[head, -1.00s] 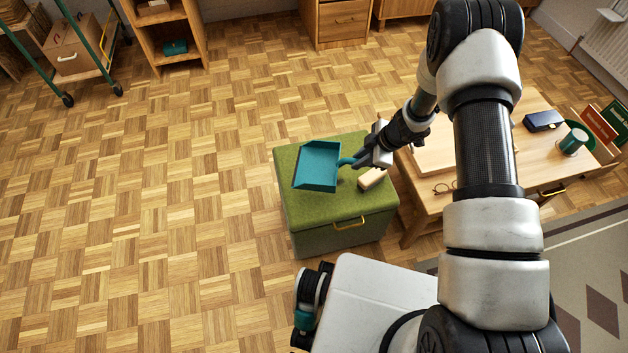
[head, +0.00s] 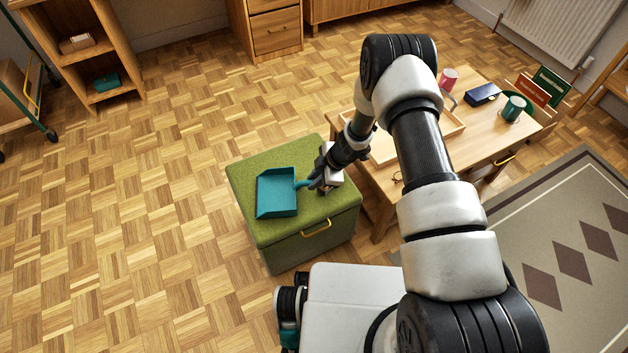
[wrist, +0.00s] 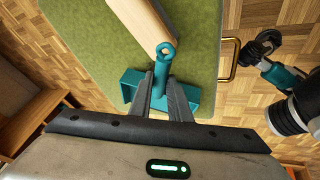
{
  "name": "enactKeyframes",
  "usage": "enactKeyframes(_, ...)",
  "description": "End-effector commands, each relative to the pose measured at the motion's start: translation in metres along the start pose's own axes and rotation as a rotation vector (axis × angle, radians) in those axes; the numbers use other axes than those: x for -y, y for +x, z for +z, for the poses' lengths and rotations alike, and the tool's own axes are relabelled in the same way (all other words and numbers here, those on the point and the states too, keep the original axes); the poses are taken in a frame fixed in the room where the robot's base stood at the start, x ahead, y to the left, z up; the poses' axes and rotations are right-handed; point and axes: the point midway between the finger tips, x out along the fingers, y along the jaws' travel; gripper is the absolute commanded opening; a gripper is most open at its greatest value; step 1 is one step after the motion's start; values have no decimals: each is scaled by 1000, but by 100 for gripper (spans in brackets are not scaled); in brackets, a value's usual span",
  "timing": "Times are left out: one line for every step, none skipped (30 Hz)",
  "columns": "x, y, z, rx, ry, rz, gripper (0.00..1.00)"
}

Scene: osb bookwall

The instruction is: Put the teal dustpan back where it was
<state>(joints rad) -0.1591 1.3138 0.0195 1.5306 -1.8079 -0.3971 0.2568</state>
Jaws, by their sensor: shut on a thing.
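The teal dustpan (head: 277,192) shows over the top of the green upholstered box (head: 245,235) in the head view. My gripper (head: 318,182) is shut on the dustpan's handle, to the right of the pan. In the wrist view my gripper (wrist: 165,95) has both fingers closed around the teal handle, whose ringed end (wrist: 165,50) points up the picture. The pan itself (wrist: 190,98) is partly hidden behind the fingers. I cannot tell whether the pan touches the box top. A pale wooden block-like piece (wrist: 143,28) lies beyond the handle end on the green top.
An open shelf (head: 105,60) stands far left. The parquet left of the box is clear.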

Motion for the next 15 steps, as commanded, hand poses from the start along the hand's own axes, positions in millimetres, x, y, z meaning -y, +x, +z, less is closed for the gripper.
enactKeyframes(0, 2, 0, -1, 0, 0, 0)
enactKeyframes(1, 3, 1, 0, 0, 0, 0)
enactKeyframes(1, 4, 2, 0, 0, 0, 0)
enactKeyframes(1, 5, 2, 0, -1, 0, 0)
enactKeyframes(1, 6, 2, 0, -1, -1, 0)
enactKeyframes(2, 7, 3, 0, -1, -1, 0)
enactKeyframes(2, 8, 3, 0, -1, -1, 0)
enactKeyframes(2, 6, 3, 0, -1, -1, 22)
enactKeyframes(2, 6, 2, 0, -1, -1, 28)
enactKeyframes(2, 6, 2, 0, -1, -1, 33)
enactKeyframes(2, 6, 2, 0, -1, -1, 35)
enactKeyframes(2, 6, 2, 0, -1, -1, 35)
enactKeyframes(2, 6, 2, 0, -1, -1, 35)
enactKeyframes(2, 6, 2, 0, -1, -1, 35)
enactKeyframes(2, 6, 2, 0, -1, -1, 35)
